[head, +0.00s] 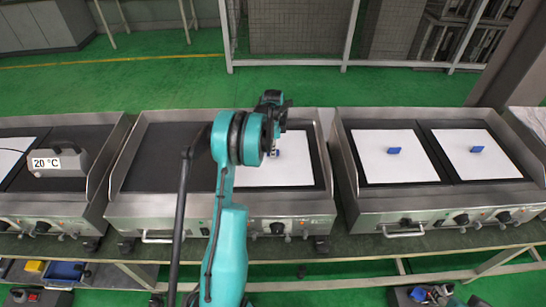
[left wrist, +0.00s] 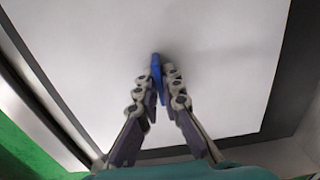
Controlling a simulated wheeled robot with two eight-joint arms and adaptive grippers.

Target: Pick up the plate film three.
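A white plate film (head: 290,174) lies on the right dark plate of the middle heating station, with a small blue tab (head: 278,153) on it. My left arm reaches over the station and partly hides the film. In the left wrist view, the film (left wrist: 90,50) fills most of the picture. The fingers of my left gripper (left wrist: 160,76) converge on the blue tab (left wrist: 156,66) and appear shut on it. The film seems to lie flat on the dark plate; any gap beneath it cannot be told. My right gripper is not in view.
The right station holds two more white films (head: 385,170) (head: 490,165) with blue tabs. The left station carries a grey device reading 20 °C (head: 60,163). The middle station's left plate (head: 160,160) is bare. Raised metal side walls (head: 345,170) separate the stations.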

